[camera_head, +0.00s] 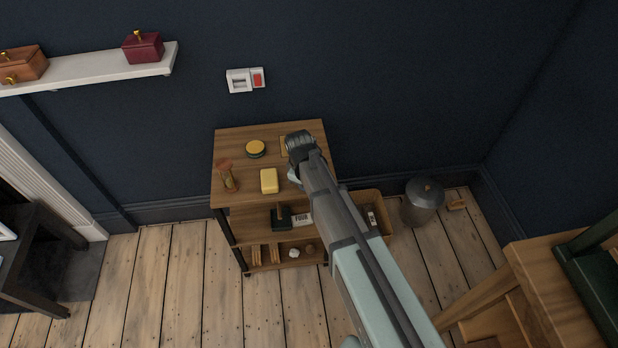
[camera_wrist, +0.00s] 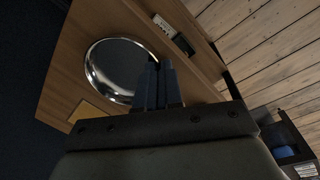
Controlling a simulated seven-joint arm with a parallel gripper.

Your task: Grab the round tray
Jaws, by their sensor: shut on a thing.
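The round tray (camera_wrist: 92,72) is a shiny metal disc with a bright raised rim and a dark, mirror-like middle. In the wrist view it lies at or just above the wooden shelf top (camera_wrist: 66,62). My gripper (camera_wrist: 156,70) has its two dark fingers close together at the tray's right edge, shut on its rim. The fingers hide part of that rim. In the head view my arm reaches over the right side of the shelf unit (camera_head: 240,140) and covers most of the tray. A pale sliver beside the arm may be its edge.
A grey bin (camera_head: 423,202) stands at right. A wall shelf (camera_head: 110,68) with two boxes hangs at upper left.

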